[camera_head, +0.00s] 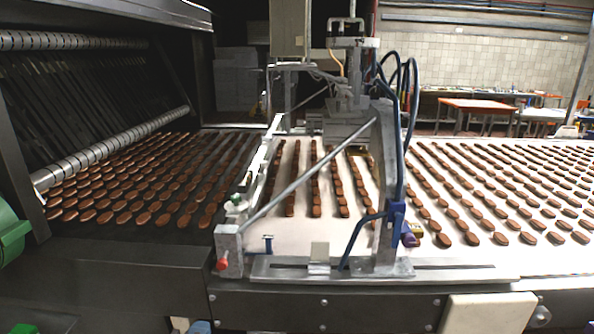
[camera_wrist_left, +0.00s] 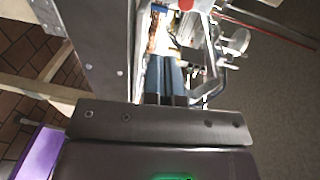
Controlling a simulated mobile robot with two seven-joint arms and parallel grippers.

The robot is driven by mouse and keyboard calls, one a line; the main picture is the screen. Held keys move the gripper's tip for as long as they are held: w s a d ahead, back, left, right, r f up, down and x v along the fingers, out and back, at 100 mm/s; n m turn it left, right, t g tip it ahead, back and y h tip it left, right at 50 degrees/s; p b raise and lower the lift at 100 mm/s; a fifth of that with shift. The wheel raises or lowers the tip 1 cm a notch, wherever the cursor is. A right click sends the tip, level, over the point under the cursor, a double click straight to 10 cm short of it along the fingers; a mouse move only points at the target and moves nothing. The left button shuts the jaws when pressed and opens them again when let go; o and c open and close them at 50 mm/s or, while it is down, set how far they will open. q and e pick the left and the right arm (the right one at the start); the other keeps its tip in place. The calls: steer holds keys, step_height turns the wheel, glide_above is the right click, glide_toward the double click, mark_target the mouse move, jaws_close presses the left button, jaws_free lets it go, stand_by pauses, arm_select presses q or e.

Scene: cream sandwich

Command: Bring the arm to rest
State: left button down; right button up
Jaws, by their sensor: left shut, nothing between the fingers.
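My left gripper (camera_head: 198,327) shows only as a small blue tip at the bottom edge of the head view, in front of the conveyor machine's dark front side. In the left wrist view its two blue fingers (camera_wrist_left: 166,78) lie side by side, shut, with nothing held between them. They point towards the machine's metal frame and a bright strip with brown biscuits; I cannot tell how far apart they are from it. Most of my left arm is hidden in the head view. My right gripper is not in view.
Rows of brown biscuits (camera_head: 146,189) lie on the dark belt at left and more (camera_head: 490,195) on the white belt (camera_head: 460,258) at right. A metal frame with a diagonal bar (camera_head: 310,170) and blue hoses stands over the belt. An orange table (camera_head: 478,104) stands far back.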

arm_select(q)
steer(key=s+a+f+n+g+y, duration=0.1)
steer(key=s+a+f+n, duration=0.3)
steer(key=s+f+n, duration=0.4)
steer(key=s+a+f+n+g+y, duration=0.1)
steer(key=s+a+f+n+g, duration=0.2)
steer(key=s+f+n, duration=0.4)
steer(key=s+a+n, duration=0.1)
steer(key=s+n, duration=0.2)
steer(key=s, duration=0.1)
steer(key=shift+s+f+g, duration=0.35)
steer(key=shift+s+g, duration=0.05)
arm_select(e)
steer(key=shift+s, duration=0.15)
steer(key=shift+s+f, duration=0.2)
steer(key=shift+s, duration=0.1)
